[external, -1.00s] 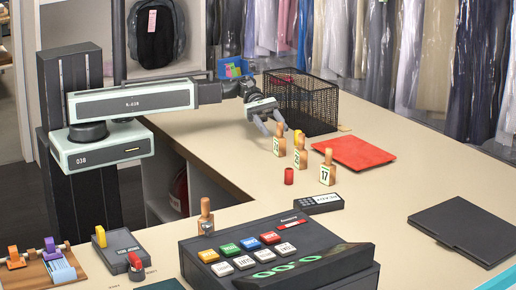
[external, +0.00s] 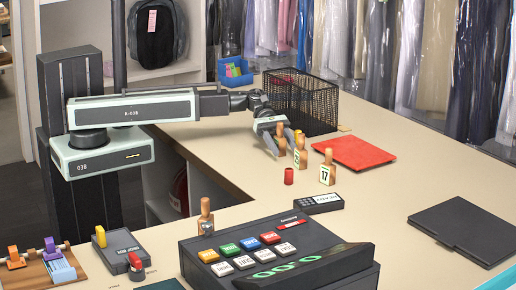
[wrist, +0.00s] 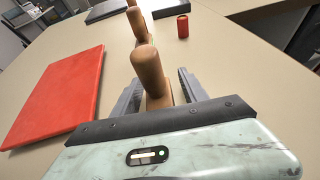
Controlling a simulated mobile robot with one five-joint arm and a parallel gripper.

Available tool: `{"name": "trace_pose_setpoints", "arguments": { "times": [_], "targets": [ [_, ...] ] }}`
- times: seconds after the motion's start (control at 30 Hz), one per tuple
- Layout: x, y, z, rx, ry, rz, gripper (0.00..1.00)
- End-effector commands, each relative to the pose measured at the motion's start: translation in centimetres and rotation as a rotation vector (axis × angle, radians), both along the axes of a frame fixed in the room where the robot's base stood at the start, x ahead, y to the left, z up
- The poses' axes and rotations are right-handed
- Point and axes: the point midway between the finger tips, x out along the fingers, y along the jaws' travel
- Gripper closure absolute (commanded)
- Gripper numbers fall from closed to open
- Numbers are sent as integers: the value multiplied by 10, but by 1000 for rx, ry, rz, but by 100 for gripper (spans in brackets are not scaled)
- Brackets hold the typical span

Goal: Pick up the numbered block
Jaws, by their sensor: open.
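Three wooden numbered blocks with knob handles stand upright in a row on the counter. The front one (external: 327,170) reads 17. The middle block (external: 300,155) has a plate whose number I cannot read surely. The rearmost block (external: 281,139) is partly hidden by my gripper (external: 281,146). In the wrist view, my gripper (wrist: 158,88) is open, its two fingers on either side of the nearest block's handle (wrist: 149,72). I cannot tell whether they touch it. Another block (wrist: 138,25) stands just beyond.
A red folder (external: 353,152) lies right of the blocks; it shows at left in the wrist view (wrist: 60,95). A small red cylinder (external: 289,176) stands near the front blocks. A black mesh basket (external: 305,100) is behind my gripper. A register (external: 275,250) fills the front.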

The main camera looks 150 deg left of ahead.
Motion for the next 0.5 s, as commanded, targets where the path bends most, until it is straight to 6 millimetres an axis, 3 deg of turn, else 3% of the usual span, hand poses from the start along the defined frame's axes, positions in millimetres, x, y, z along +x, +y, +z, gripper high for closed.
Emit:
{"name": "trace_pose_setpoints", "arguments": {
  "times": [0.17,0.33,0.5],
  "targets": [
    [0,0,0,0,0,1,49],
    [0,0,0,0,0,0,96],
    [0,0,1,0,0,0,100]
  ]
}}
